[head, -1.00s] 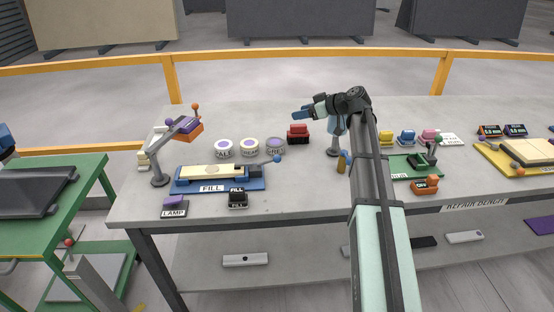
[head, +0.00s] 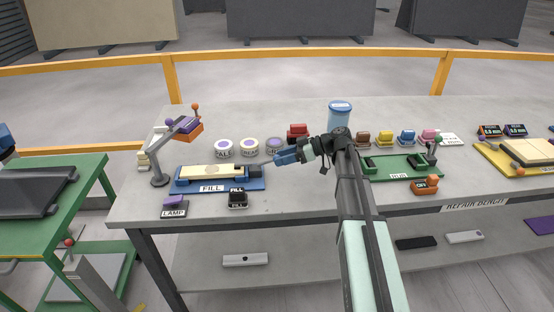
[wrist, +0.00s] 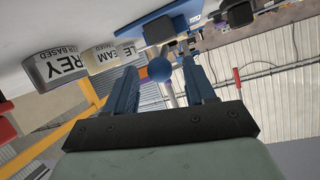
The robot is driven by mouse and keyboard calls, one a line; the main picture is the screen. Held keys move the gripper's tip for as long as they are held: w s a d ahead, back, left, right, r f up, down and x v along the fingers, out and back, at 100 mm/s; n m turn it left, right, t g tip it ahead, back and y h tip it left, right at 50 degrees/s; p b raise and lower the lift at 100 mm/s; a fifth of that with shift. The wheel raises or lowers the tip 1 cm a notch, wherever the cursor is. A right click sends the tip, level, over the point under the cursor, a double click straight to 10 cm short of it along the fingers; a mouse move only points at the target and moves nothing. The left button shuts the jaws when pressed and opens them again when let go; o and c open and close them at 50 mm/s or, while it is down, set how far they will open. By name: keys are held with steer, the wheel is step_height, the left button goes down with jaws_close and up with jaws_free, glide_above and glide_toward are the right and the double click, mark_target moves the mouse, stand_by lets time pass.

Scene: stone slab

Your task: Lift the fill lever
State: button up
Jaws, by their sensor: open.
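The fill lever's blue ball knob (wrist: 160,70) sits on a pale rod in the wrist view. My gripper (wrist: 158,66) is open, with one finger on each side of the knob and a gap to each. In the head view my gripper (head: 277,160) is low at the right end of the blue FILL base (head: 190,187), and its fingers largely hide the knob. A cream slab (head: 210,171) lies on that base, with a dark block at its right end.
Tins of pale (head: 223,149), cream (head: 249,148) and grey (head: 273,147) stand close behind my gripper. A red-topped block (head: 298,131) is behind too. A black FILL box (head: 237,200) stands in front of the base. A lamp (head: 160,180) is at left.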

mark_target(268, 161)
steer(key=shift+x, duration=1.3)
jaws_close()
